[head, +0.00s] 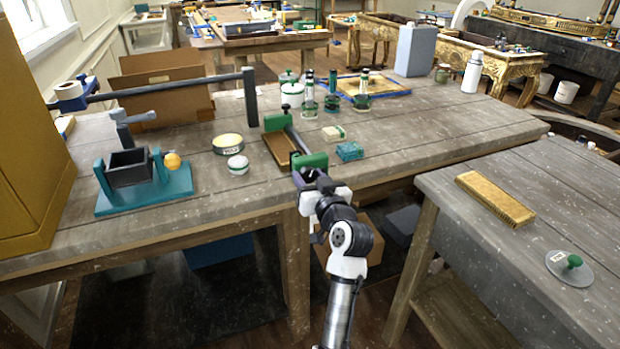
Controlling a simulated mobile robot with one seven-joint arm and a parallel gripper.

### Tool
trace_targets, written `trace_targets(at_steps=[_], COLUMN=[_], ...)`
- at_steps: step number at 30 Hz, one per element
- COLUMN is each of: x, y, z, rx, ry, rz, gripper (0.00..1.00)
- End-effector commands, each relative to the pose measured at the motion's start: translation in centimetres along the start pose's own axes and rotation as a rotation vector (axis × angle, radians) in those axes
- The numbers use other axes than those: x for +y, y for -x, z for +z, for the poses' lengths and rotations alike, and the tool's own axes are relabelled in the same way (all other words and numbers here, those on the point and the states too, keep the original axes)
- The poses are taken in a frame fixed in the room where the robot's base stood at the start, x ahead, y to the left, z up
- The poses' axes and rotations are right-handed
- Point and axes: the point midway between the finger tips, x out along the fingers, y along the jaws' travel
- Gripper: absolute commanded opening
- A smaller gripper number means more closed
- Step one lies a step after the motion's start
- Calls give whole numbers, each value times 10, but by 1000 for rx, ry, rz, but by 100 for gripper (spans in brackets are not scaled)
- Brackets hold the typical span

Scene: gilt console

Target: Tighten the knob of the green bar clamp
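The green bar clamp (309,160) lies on the near edge of the wooden workbench in the head view, by a brown wooden piece (281,150). One green jaw is at the far end, the other at the near end, with a dark bar between them. My gripper (303,176) is right at the near jaw, on its side facing me. The clamp's knob cannot be made out; my gripper seems to cover that spot. The fingers are too small and dark to tell whether they are open or shut, or whether they touch the knob.
Left of the clamp are a round tin (228,145), a white-lidded jar (238,165) and a teal-based device (140,195). Green bottles (332,95) stand behind; small boxes (349,152) lie right. A separate table (510,245) at right holds a brush-like block (495,198).

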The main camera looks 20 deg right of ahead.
Motion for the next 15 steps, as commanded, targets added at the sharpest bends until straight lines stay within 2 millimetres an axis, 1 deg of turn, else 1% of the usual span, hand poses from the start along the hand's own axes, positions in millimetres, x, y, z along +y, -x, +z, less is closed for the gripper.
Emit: trace_targets(at_steps=[1,6,11,15], x=[0,0,0,-1], y=[0,0,0,0], z=[0,0,0,0], rx=[0,0,0,0], ry=[0,0,-9,-48], rz=[0,0,0,-1], gripper=[35,14,14,14])
